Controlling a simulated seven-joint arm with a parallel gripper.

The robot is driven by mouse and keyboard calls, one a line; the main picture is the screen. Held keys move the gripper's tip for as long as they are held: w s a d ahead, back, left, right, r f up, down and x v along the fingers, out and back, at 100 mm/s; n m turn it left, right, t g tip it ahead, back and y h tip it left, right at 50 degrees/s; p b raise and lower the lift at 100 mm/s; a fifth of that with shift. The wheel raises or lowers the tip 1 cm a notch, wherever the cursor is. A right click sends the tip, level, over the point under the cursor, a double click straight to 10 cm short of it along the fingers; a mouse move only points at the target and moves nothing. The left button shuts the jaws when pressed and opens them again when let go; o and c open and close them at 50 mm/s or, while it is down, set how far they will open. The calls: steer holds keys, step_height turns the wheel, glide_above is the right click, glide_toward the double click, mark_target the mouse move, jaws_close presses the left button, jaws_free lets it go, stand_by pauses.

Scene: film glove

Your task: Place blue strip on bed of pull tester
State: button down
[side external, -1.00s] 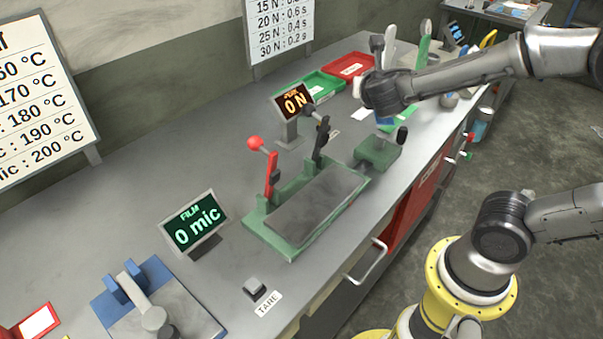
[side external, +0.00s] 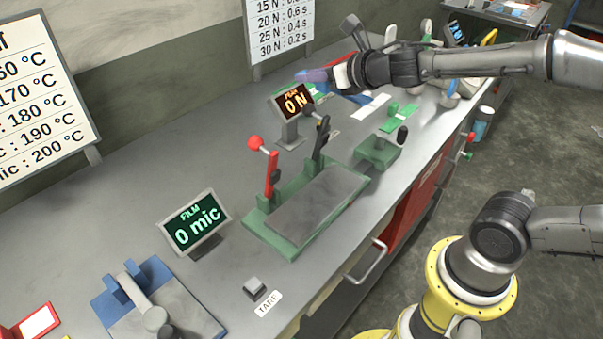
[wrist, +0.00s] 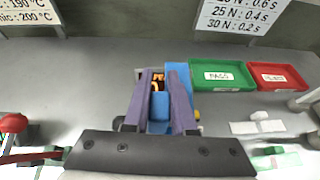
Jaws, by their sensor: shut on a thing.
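The blue strip (wrist: 178,75) is between the purple fingers of my gripper (wrist: 160,82) in the wrist view, with part of it showing beyond the right finger. In the side view my gripper (side external: 318,76) is raised above the back of the bench, pointing left near the 0 N display (side external: 294,102). A blue part of the strip (side external: 352,95) shows below the wrist there. The likely pull tester, a green base (side external: 285,246) with a grey bed (side external: 318,205), stands nearer the front. It has a red lever (side external: 271,174) and a black lever (side external: 320,140). The bed looks bare.
A green block with a black knob (side external: 378,150) stands right of the bed. Behind are white strips (side external: 372,106), a green strip (side external: 400,117), a green tray (wrist: 223,76) and a red tray (wrist: 278,76).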

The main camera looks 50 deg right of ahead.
steer(key=d, duration=0.5)
steer(key=w+a+r+n+y, duration=0.4)
steer(key=w+a+r+y, duration=0.15)
steer(key=a, duration=0.25)
steer(key=n+g+y, duration=0.4)
steer(key=n+y, duration=0.1)
steer(key=n, duration=0.1)
glide_above(187, 193)
step_height(187, 193, down, 20)
steer(key=shift+r, duration=0.1)
steer(key=shift+f, duration=2.45)
steer(key=shift+f, duration=0.15)
